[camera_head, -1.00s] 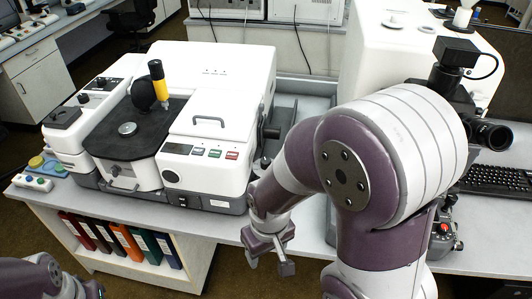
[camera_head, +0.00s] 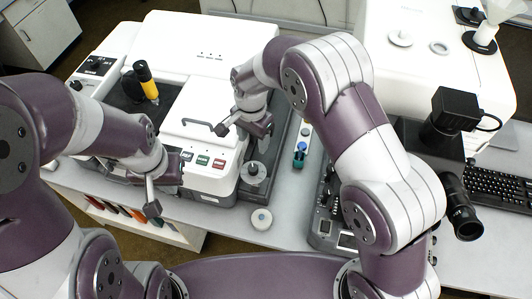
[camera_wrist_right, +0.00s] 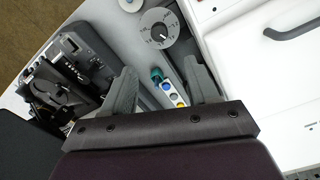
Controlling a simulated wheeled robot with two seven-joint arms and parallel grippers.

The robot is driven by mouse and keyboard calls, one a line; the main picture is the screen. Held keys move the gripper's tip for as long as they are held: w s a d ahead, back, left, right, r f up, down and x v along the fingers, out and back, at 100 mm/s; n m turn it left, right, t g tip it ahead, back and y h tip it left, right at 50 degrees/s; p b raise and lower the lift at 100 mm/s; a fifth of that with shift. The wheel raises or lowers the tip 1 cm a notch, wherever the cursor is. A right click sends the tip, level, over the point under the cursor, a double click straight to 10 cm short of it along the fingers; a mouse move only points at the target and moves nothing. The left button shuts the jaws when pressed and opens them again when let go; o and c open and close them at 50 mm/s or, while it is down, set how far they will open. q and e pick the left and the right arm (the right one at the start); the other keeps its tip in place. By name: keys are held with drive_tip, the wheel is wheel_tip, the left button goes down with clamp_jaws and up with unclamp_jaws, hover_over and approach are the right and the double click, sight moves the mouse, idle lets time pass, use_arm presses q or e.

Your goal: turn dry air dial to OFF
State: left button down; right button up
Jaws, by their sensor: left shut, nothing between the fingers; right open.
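The dial (camera_wrist_right: 158,27), a grey disc with scale marks and a dark centre, shows at the top of the right wrist view. In the head view what looks like the same dial (camera_head: 253,173) stands to the right of the white instrument, near the table front. Its setting is too small to read. My right gripper (camera_head: 246,131) is open and empty behind and above the dial; its spread fingers (camera_wrist_right: 159,66) show below the dial in the wrist view, apart from it. My left gripper (camera_head: 152,207) is shut and empty in front of the white instrument.
The white instrument (camera_head: 210,50) has a raised handle and coloured buttons beside my right gripper.

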sight(253, 167)
drive_tip(key=f+p, duration=0.2)
drive_tip(key=f, duration=0.3)
drive_tip(key=f+p, duration=0.2)
drive_tip(key=f, duration=0.4)
drive_tip(key=shift+s+a+f, duration=0.15)
drive_tip(key=shift+s, duration=0.05)
drive_tip(key=shift+s+a+f, duration=0.25)
drive_tip(key=shift+s, duration=0.1)
drive_tip(key=shift+w+d+f, duration=0.1)
drive_tip(key=shift+w, duration=0.15)
drive_tip(key=c, duration=0.3)
use_arm(q)
drive_tip(key=r, duration=0.4)
drive_tip(key=shift+s+a+r, duration=0.25)
drive_tip(key=shift+s+r, duration=0.05)
use_arm(e)
drive_tip(key=c, duration=0.7)
